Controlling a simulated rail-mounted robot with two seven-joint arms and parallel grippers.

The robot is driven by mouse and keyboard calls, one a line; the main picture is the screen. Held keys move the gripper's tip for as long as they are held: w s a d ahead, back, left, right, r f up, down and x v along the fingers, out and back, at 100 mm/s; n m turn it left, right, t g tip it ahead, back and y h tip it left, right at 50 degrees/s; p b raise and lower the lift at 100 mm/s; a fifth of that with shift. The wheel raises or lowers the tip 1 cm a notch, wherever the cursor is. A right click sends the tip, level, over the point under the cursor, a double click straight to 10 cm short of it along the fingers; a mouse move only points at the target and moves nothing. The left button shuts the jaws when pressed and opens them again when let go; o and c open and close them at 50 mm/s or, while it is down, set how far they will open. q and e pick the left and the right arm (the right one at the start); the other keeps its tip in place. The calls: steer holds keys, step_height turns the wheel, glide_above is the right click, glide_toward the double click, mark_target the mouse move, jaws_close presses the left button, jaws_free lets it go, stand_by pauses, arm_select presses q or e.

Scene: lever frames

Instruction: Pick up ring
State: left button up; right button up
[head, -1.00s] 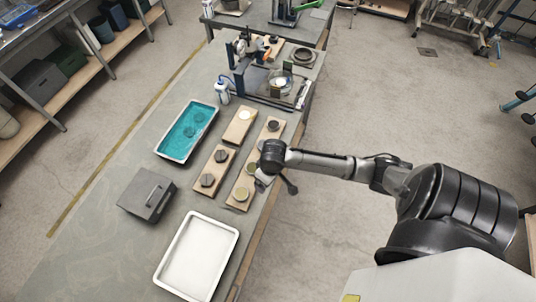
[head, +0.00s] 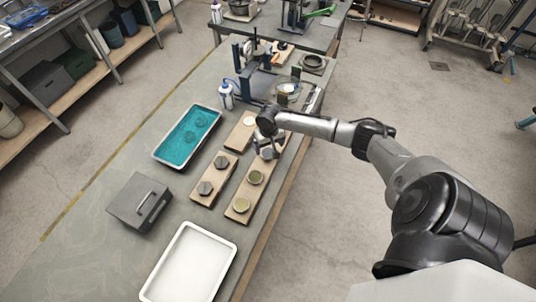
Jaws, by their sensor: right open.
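Several small round pieces sit on wooden boards; I cannot tell which of them, if any, is a ring. Two dark pieces (head: 222,161) are on the left board (head: 213,177). Two olive pieces (head: 256,177) are on the near part of the right board (head: 247,191). A pale disc (head: 249,120) is on the far board (head: 238,135). Two faint ring shapes (head: 191,136) lie in the teal tray (head: 164,158). My right gripper (head: 268,153) is open above the far part of the right board, hiding what is under it. My left gripper is not in view.
A dark grey box with a handle (head: 140,201) and an empty white tray (head: 190,262) stand on the near bench. A blue-capped bottle (head: 226,97), a frame with a glass dish, and a dark round dish (head: 313,62) stand farther back.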

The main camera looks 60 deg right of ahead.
mark_target(269, 153)
steer(key=shift+w+f, duration=0.15)
steer(key=shift+f, duration=2.75)
steer(key=c, duration=1.1)
steer(key=shift+r, duration=0.1)
